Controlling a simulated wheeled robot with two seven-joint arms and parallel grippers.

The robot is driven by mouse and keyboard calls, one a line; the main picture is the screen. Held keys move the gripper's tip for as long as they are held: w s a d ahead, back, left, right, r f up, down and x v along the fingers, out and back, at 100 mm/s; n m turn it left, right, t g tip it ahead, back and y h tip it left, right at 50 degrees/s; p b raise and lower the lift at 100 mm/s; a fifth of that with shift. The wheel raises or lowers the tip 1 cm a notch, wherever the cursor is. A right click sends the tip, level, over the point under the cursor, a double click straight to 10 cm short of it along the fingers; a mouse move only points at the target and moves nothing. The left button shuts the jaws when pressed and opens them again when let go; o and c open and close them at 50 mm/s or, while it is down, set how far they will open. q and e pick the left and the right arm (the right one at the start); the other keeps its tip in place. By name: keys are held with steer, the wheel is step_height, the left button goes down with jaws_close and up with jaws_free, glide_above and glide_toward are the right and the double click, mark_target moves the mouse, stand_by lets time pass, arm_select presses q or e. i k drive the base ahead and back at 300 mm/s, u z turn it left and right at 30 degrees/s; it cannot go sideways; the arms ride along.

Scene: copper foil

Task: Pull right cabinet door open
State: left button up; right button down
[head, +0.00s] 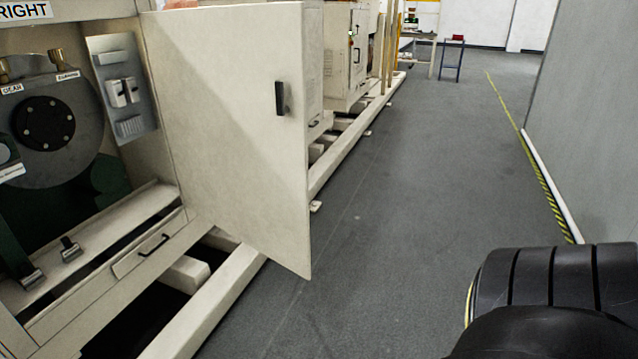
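The right cabinet door (225,120) is a cream panel standing swung out from the cabinet (165,225), hinged on the far side of the opening. Its black handle (282,98) is near the free edge. A "RIGHT" label (25,11) is above the opening. Inside the cabinet I see a dark round gear housing (48,123) and a grey switch panel (122,88). Nothing of mine touches the door in view. Neither gripper shows; a black part of my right arm is at the lower right.
A grey floor aisle (400,200) runs clear to the right of the door. A grey wall (590,120) with a yellow-black floor stripe (545,180) bounds it. More cream machines (345,55) line the left.

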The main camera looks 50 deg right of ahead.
mark_target(241, 165)
steer(key=i, duration=0.85)
steer(key=z, duration=0.35)
